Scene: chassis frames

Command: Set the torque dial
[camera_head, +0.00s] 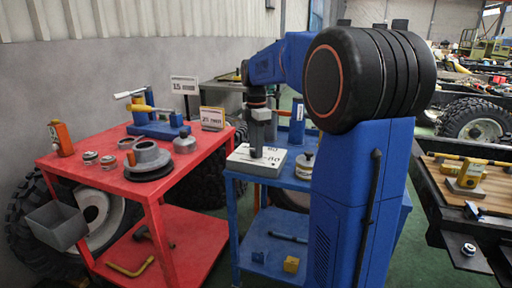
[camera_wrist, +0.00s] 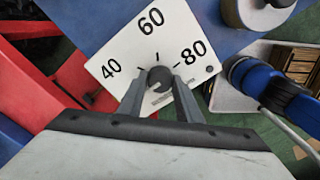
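The torque dial is a white box with printed numbers on the blue cart; its top (camera_head: 243,158) shows in the head view. In the wrist view its white face (camera_wrist: 128,62) carries 40, 60 and 80 on an arc, with short tick marks. A dark round knob (camera_wrist: 160,78) sits below the 60. My gripper (camera_wrist: 160,76) points down at the knob, one grey finger on each side, with no clear gap to it. In the head view my gripper (camera_head: 256,150) stands over the box and hides the knob. The knob's pointer is hard to read.
A metal weight-like part (camera_head: 304,165) stands on the blue cart just right of the box. A red cart (camera_head: 85,175) at left holds several parts and a blue vise (camera_head: 158,126). Two signs, one white (camera_head: 185,86) and one edged brown (camera_head: 212,118), stand behind.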

